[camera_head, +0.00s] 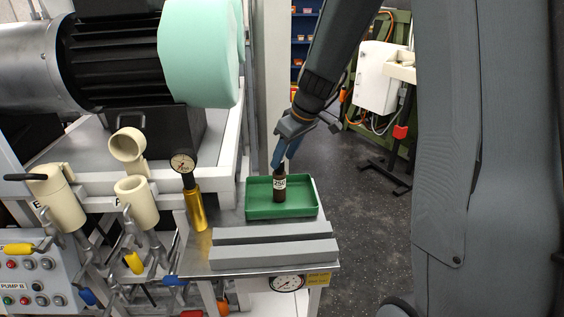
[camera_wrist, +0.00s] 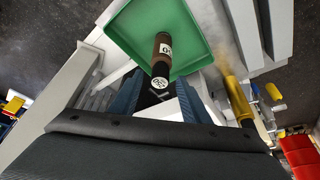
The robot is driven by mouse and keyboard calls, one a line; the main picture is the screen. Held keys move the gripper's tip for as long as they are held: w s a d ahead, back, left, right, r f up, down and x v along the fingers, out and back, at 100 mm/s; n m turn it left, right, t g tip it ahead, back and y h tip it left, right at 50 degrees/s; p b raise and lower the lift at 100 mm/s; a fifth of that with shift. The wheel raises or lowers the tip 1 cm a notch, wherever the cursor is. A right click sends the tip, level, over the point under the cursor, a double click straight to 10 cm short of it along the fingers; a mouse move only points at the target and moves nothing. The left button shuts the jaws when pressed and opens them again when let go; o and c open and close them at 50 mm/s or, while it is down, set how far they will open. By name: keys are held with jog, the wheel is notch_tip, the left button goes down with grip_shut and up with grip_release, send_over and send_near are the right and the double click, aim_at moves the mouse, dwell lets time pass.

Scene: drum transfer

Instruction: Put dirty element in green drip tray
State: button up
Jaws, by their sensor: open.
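The green drip tray (camera_head: 262,210) sits on the metal bench, and it fills the upper middle of the wrist view (camera_wrist: 140,30). A dark brown cylindrical element (camera_head: 279,194) with a white label stands upright in the tray. In the wrist view the element (camera_wrist: 162,58) shows its labelled end and side. My gripper (camera_head: 283,163) is just above the element's top in the head view. Whether a finger touches the element is hard to tell.
Grey rails (camera_head: 270,244) lie along the bench in front of the tray. A gold cylinder with a gauge (camera_head: 194,205) stands left of it. Cream pipe housings (camera_head: 137,200) and valves are farther left. Dark floor is open to the right.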

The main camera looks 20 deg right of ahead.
jog(key=b+v, duration=0.2)
jog(key=v, duration=0.6)
jog(key=s+a+f+m, duration=0.1)
jog(key=s+f+m, duration=0.1)
jog(key=s+f, duration=0.2)
jog(key=s+f+m+g+h, duration=0.1)
jog(key=s+f, duration=0.3)
jog(key=s, duration=0.5)
jog(key=s+a+f+m+g+h, duration=0.1)
jog(key=s+f+m, duration=0.2)
jog(key=s+f, duration=0.2)
jog(key=shift+s+a+f+m, duration=0.1)
jog(key=shift+s+a+m, duration=0.1)
jog(key=shift+s, duration=0.3)
jog(key=shift+s+a+m, duration=0.1)
jog(key=shift+s+m, duration=0.1)
jog(key=shift+s, duration=0.25)
